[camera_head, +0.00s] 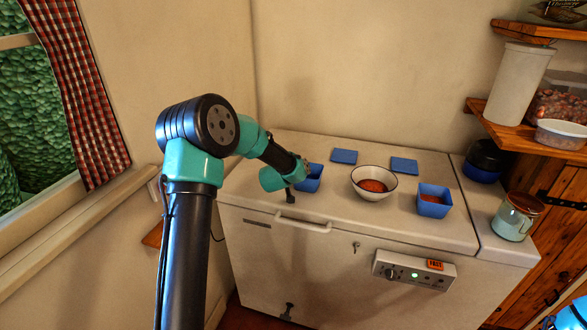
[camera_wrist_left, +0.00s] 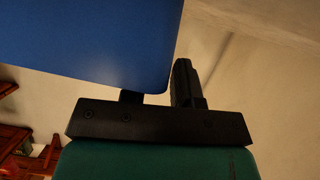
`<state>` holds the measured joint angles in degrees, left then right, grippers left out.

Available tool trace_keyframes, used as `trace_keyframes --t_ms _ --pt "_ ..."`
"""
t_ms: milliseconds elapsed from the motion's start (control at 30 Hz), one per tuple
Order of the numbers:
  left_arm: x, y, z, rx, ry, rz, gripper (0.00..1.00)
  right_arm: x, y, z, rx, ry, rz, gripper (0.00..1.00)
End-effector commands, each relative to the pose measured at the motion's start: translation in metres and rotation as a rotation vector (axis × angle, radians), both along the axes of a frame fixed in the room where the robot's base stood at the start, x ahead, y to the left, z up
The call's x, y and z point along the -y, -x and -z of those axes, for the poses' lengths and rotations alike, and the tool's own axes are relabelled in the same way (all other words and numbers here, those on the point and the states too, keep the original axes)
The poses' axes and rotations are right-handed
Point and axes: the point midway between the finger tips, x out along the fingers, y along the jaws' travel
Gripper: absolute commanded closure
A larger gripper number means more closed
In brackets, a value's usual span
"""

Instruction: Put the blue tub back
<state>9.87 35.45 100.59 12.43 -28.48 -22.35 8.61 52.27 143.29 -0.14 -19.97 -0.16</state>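A blue tub (camera_head: 312,181) is at the left of the white freezer lid, at the end of my left arm. My left gripper (camera_head: 298,183) is at the tub's left side. In the left wrist view the tub (camera_wrist_left: 95,40) fills the upper left, close to the camera. One dark finger of the left gripper (camera_wrist_left: 160,95) stands against its edge and the other is mostly hidden behind it, so the gripper looks shut on the tub. Whether the tub touches the lid is unclear. My right gripper is out of view.
A white bowl (camera_head: 391,187) with red contents stands mid-lid. A second blue tub (camera_head: 433,208) with red contents is to its right. Two flat blue pieces (camera_head: 344,156) (camera_head: 404,166) lie behind. A jar (camera_head: 516,216) and dark pot (camera_head: 484,166) stand right, below wooden shelves (camera_head: 490,113).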

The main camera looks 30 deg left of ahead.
Motion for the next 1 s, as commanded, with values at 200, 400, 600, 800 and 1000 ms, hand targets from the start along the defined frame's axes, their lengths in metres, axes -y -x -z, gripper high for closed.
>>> trace_keyframes --t_ms 200,400,600,800,1000 --pt "0.0 0.001 -0.003 0.0 0.0 0.0 0.72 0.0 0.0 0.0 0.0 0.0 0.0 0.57" --pt "0.002 0.017 -0.01 0.001 0.0 0.0 0.72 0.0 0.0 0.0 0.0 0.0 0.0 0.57" --pt "0.007 0.047 -0.023 0.001 0.0 0.0 0.72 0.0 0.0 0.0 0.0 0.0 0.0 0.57" --pt "0.012 0.08 -0.036 0.002 0.0 0.0 0.72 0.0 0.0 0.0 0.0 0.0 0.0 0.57" --pt "0.016 0.103 -0.045 0.001 0.0 0.0 0.72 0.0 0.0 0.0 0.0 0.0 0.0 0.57"
